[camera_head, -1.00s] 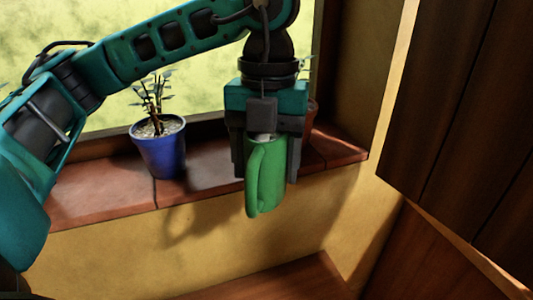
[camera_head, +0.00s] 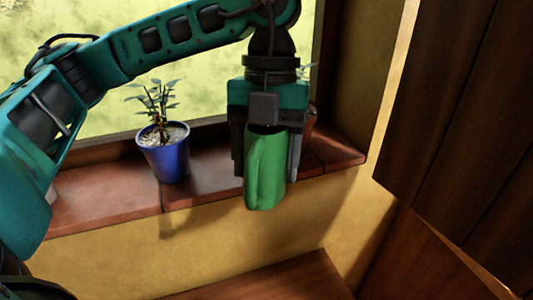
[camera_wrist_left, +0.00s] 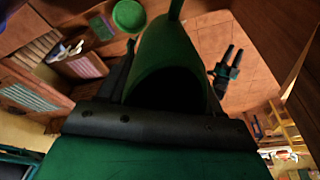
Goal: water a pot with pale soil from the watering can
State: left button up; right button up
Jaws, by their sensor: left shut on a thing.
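My left gripper (camera_head: 266,165) is shut on the green watering can (camera_head: 265,180) and holds it in front of the window ledge. The can hangs below the gripper body, its handle side towards the head camera. In the left wrist view its dark opening (camera_wrist_left: 175,88) shows close up. A blue pot (camera_head: 168,163) with a leafy plant and pale, grainy soil (camera_head: 163,135) stands on the ledge, left of the can and apart from it. A reddish-brown pot (camera_head: 311,118) is mostly hidden behind my left gripper; its soil is not visible. A small teal-and-black gripper shape (camera_wrist_left: 229,62), probably my right gripper, shows in the wrist view.
The brick ledge (camera_head: 110,193) is bare left of the blue pot. A dark wooden panel (camera_head: 455,110) stands at the right. A wooden surface (camera_head: 275,280) lies below the ledge.

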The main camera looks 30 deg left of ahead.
aim_at(265, 129)
pick_arm(q)
jog(key=shift+s+r+g+h+p, duration=0.1)
jog(key=shift+r+g+h+p, duration=0.3)
jog(key=shift+r+p, duration=0.8)
jog(key=shift+w+r+g+h, duration=0.1)
jog(key=shift+r+g+h, duration=0.15)
jog(key=shift+r+g, duration=0.75)
jog(key=shift+w+r+g+h, duration=0.1)
jog(key=shift+r+g+h, duration=0.15)
jog(key=shift+r+g, duration=0.7)
jog(key=shift+r, duration=0.35)
jog(key=shift+f+t, duration=0.1)
jog(key=shift+t, duration=0.15)
jog(key=shift+s+f+t+y+b, duration=0.2)
jog(key=shift+f+t+b, duration=0.4)
jog(key=shift+f+b, duration=0.4)
jog(key=shift+s+f+t+y+b, duration=0.1)
jog(key=shift+f+t+y+b, duration=0.2)
jog(key=shift+f+t+b, duration=0.5)
jog(key=shift+w+f+t+y+b, duration=0.2)
jog(key=shift+f+t+b, duration=0.3)
jog(key=shift+f+b, duration=0.7)
jog(key=shift+w+f+t+y+b, duration=0.1)
jog(key=shift+f+t+y+b, duration=0.3)
jog(key=shift+f+b, duration=0.7)
jog(key=shift+r, duration=0.3)
